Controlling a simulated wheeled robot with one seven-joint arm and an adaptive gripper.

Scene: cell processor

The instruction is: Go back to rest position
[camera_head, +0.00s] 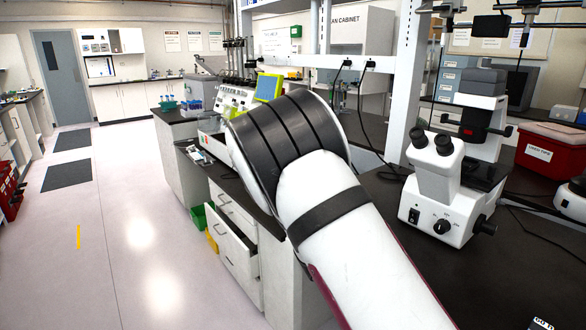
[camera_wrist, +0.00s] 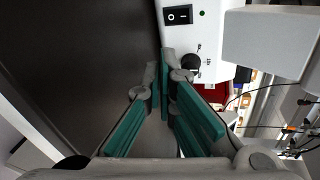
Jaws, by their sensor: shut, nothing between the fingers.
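My gripper (camera_wrist: 166,72) shows in the wrist view. Its teal-padded fingers come together at the tips, shut with nothing between them. The tips appear close to the front of a white device with a black rocker switch (camera_wrist: 178,15) and a dark knob; it looks like the microscope base. In the head view my white arm with dark bands fills the middle and reaches over the bench; the gripper is hidden there. The white microscope (camera_head: 437,190) stands upright on the black bench to the right of my arm.
The black bench top (camera_head: 395,265) lies under and right of my arm. A white shelf post (camera_head: 405,85) rises behind it. A red bin (camera_head: 550,150) stands at the far right. A drawer (camera_head: 232,240) below the bench looks pulled out.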

